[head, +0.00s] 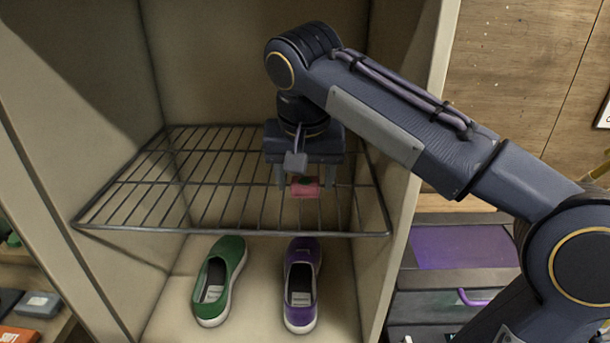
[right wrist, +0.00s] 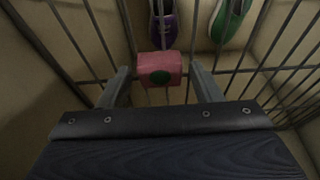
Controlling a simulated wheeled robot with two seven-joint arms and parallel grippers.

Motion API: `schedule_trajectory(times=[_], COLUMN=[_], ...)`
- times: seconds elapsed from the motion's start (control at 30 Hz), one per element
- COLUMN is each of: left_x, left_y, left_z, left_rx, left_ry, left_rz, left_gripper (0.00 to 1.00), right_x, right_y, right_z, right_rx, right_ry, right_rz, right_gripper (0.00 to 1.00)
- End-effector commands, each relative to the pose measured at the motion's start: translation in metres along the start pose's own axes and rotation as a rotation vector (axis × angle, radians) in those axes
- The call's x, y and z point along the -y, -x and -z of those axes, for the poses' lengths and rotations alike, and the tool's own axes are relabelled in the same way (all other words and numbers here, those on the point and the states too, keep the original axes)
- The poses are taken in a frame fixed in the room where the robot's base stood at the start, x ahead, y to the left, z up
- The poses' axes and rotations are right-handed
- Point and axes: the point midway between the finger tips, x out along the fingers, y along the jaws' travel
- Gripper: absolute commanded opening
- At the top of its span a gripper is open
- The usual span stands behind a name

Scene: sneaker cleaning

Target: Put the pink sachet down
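The pink sachet (head: 304,188) has a green round mark on it and appears to lie on the wire rack (head: 214,182) inside the cabinet. My right gripper (head: 305,184) points down over the rack, with its fingers on either side of the sachet. In the right wrist view the sachet (right wrist: 160,68) sits just beyond the two fingertips (right wrist: 163,76), with a gap on both sides, so the gripper is open. My left gripper is not in view.
Below the rack, a green shoe (head: 217,280) and a purple shoe (head: 300,285) stand on the cabinet floor. The cabinet's right wall (head: 415,150) is close to my right arm. The rack's left part is bare.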

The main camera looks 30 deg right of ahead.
Motion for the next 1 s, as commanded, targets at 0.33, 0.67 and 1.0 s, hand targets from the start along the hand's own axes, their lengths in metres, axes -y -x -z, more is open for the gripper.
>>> schedule_trajectory(times=[0.33,0.67,1.0], left_x=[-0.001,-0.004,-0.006], left_y=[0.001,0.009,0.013], left_z=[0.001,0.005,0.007], left_rx=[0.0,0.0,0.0], left_ry=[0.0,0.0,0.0], left_rz=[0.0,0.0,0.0], left_gripper=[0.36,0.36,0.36], right_x=[0.0,0.001,0.0], right_y=[0.002,0.051,0.077], right_z=[0.001,0.001,0.001], right_rx=[0.0,-0.002,0.0], right_ry=[0.0,0.001,0.0], right_rz=[0.0,0.004,0.0], right_gripper=[0.66,0.66,0.66])
